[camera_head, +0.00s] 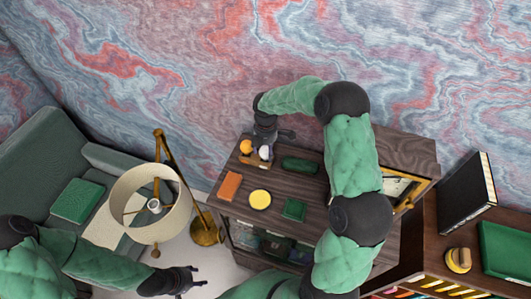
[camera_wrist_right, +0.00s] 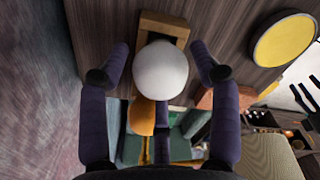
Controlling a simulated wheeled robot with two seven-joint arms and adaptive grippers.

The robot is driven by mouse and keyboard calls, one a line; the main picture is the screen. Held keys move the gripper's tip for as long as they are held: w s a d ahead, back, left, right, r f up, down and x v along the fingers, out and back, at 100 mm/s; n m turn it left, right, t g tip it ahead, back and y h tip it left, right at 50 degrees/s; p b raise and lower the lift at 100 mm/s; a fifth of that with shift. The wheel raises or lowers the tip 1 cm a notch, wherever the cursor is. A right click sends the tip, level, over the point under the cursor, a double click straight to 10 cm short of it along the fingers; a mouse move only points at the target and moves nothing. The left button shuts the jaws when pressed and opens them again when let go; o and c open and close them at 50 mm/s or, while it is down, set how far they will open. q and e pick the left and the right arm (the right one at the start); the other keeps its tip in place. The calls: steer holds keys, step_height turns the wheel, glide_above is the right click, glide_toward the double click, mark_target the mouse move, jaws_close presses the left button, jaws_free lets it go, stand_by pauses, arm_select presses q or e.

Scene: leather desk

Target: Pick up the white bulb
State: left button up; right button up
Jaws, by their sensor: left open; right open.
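The white bulb (camera_wrist_right: 160,68) is round and stands at a small wooden holder (camera_wrist_right: 165,25) on the dark wooden cabinet top. In the head view the white bulb (camera_head: 265,152) is partly hidden under my right gripper (camera_head: 265,138). In the right wrist view my right gripper (camera_wrist_right: 161,55) is open, with one finger on each side of the bulb and a visible gap to each. An orange bulb (camera_head: 246,147) sits just left of the white one; it also shows in the right wrist view (camera_wrist_right: 143,115). My left gripper (camera_head: 196,277) is open and empty, low at the left, away from the cabinet.
On the cabinet top (camera_head: 315,200) lie an orange box (camera_head: 230,185), a yellow round item (camera_head: 260,199), a dark green case (camera_head: 300,165) and a green box (camera_head: 293,209). A floor lamp (camera_head: 150,205) stands left, beside a green sofa (camera_head: 40,160). The patterned wall is behind.

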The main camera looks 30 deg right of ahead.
steer(key=c, duration=0.9)
steer(key=shift+o, duration=0.2)
steer(key=shift+r, duration=0.1)
